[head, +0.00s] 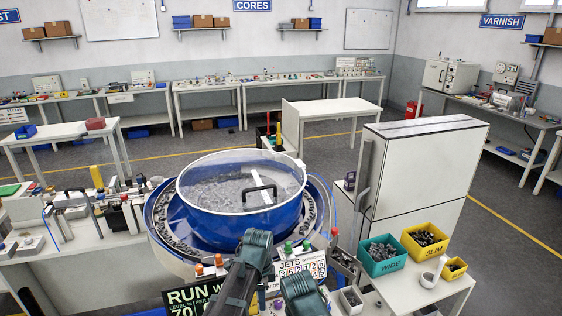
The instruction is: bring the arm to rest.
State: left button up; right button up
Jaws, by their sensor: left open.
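My left gripper (277,262) is at the bottom middle of the head view, its dark green-grey fingers apart. It is open, and I see nothing held between the fingers. It is in front of the blue bowl feeder (205,228), which has a clear lid with a black handle (259,190). The fingers overlap the signs and buttons at the feeder's front in the picture; I cannot tell whether they touch anything. My right gripper is not in view.
A teal WIDE bin (383,267), a yellow SLIM bin (424,254) and a small yellow bin (453,268) stand at the right. A white cabinet (418,180) rises behind them. A cluttered white bench (85,235) is at the left. Open floor lies farther back.

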pick_arm(q)
jog(key=s+a+n, duration=0.9)
jog(key=a+n, duration=0.3)
jog(key=n, duration=0.5)
jog(key=s+d+f+m+b, duration=0.2)
jog(key=s+d, duration=0.1)
jog(key=d, duration=0.2)
jog(key=s+d+f+m+y+b, duration=0.1)
jog(key=s+d+f+m+b, duration=0.1)
jog(key=d, duration=0.4)
jog(key=shift+s+d+f+b, duration=0.3)
jog(key=shift+s+f+b, duration=0.15)
jog(key=shift+f+b, duration=0.15)
